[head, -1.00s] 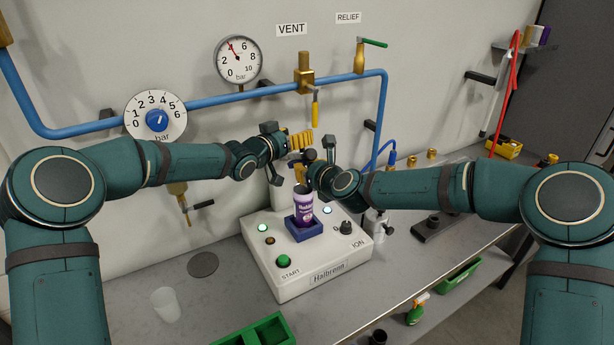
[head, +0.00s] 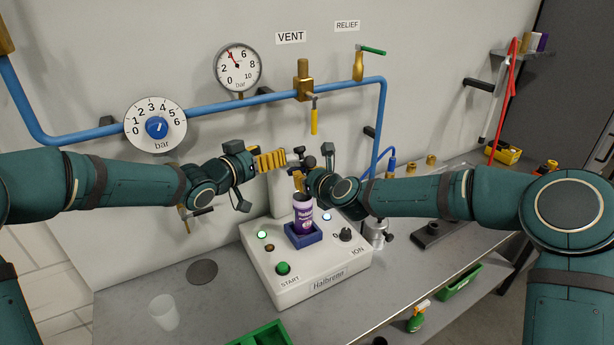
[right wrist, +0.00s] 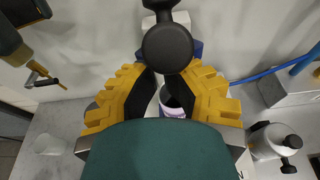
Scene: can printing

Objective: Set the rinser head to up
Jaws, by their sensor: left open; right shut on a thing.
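The white rinser unit (head: 300,273) stands on the bench, with a purple can (head: 303,217) upright in its blue holder (head: 304,238). The rinser head's round black knob (right wrist: 167,48) shows between my right fingers in the right wrist view. My right gripper (head: 299,178) is above the can and shut on the rinser head, which it largely hides in the head view. The can's open top (right wrist: 172,104) shows below the fingers in the wrist view. The head's exact height is hard to tell. My left gripper (head: 270,161) is open and empty, left of the rinser column.
The blue pipe (head: 230,98), pressure dial (head: 156,127) and yellow-handled vent valve (head: 314,118) are on the wall behind. A clear cup (head: 164,312) and a dark disc (head: 202,272) sit on the bench at left. A green tray (head: 262,336) is at the front.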

